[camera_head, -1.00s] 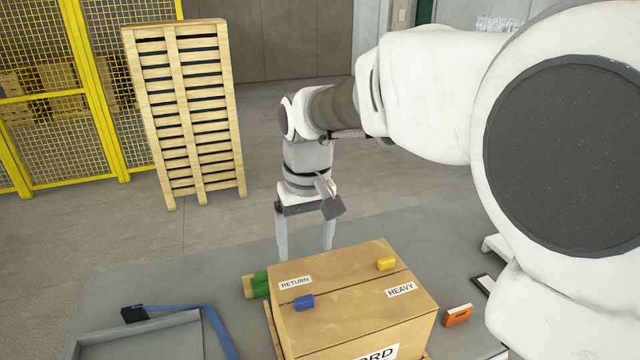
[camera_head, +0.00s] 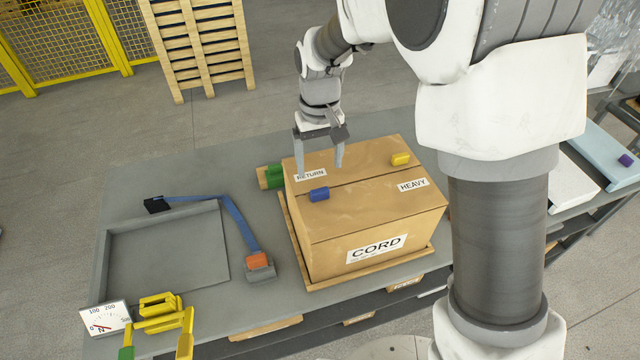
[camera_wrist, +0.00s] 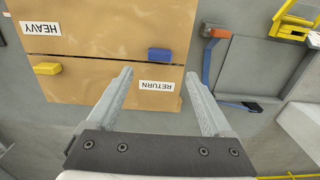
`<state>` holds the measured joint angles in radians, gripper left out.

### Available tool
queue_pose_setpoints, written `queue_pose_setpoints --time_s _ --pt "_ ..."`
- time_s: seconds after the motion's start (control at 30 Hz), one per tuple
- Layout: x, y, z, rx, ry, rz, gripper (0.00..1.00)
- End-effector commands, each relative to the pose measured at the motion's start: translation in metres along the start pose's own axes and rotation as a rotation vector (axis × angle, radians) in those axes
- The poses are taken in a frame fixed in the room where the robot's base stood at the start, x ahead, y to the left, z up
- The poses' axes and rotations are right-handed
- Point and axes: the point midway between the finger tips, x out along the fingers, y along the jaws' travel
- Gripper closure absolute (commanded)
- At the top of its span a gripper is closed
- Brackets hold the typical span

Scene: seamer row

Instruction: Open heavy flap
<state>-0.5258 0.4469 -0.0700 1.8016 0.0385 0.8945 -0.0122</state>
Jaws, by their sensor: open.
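A closed cardboard box (camera_head: 340,228) marked CORD sits on a wooden pallet. Its top has two flaps meeting at a seam. The near flap, labelled HEAVY (camera_head: 412,185), carries a blue tab (camera_head: 318,194) by the seam. The far flap, labelled RETURN (camera_head: 311,175), carries a yellow tab (camera_head: 400,159). My gripper (camera_head: 320,167) is open and empty, pointing down over the RETURN side. In the wrist view, the blue tab (camera_wrist: 160,54) lies just beyond the fingertips (camera_wrist: 158,76); the HEAVY label (camera_wrist: 40,28) is upper left. Height above the box is hard to tell.
Green cylinders (camera_head: 270,176) touch or nearly touch the box's back-left side.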

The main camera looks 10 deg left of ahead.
Motion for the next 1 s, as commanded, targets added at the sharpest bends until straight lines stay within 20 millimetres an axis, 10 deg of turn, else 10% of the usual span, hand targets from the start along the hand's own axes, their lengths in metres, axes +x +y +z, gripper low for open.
queue_pose_setpoints --time_s 0.4,0.83,1.0 --pt "0.073 0.0 0.0 0.0 -0.002 0.0 0.15" --pt "0.083 0.0 0.0 0.001 0.0 0.0 0.15" --pt "0.083 0.0 0.0 0.001 0.0 0.0 0.46"
